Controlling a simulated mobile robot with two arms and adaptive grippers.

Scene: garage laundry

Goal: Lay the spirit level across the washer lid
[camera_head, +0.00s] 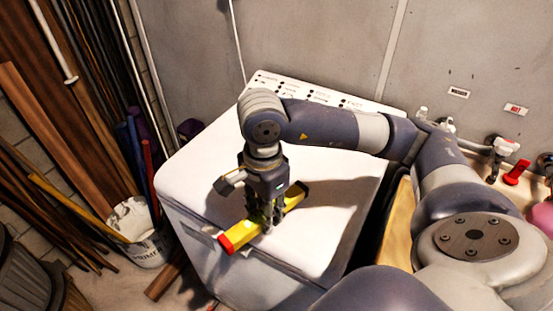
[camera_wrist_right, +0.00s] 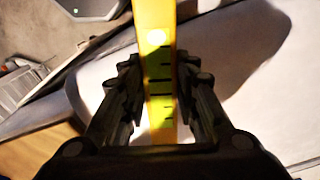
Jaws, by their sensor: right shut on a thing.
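The spirit level (camera_head: 238,234) is a yellow bar with a red end cap. In the head view it slants over the front part of the white washer lid (camera_head: 205,150), its red end near the lid's front edge. My right gripper (camera_head: 266,220) is shut on it near the middle, pointing down. In the right wrist view the level (camera_wrist_right: 155,30) runs between the two fingers of the gripper (camera_wrist_right: 158,90), with its green vial and black marks showing. I cannot tell whether the level touches the lid. My left gripper is not in view.
The washer's control panel (camera_head: 320,95) runs along the back by the grey wall. A white bucket (camera_head: 148,250) and several wooden planks (camera_head: 70,130) stand at the left. Taps and a red handle (camera_head: 516,172) are at the right. The lid's left part is clear.

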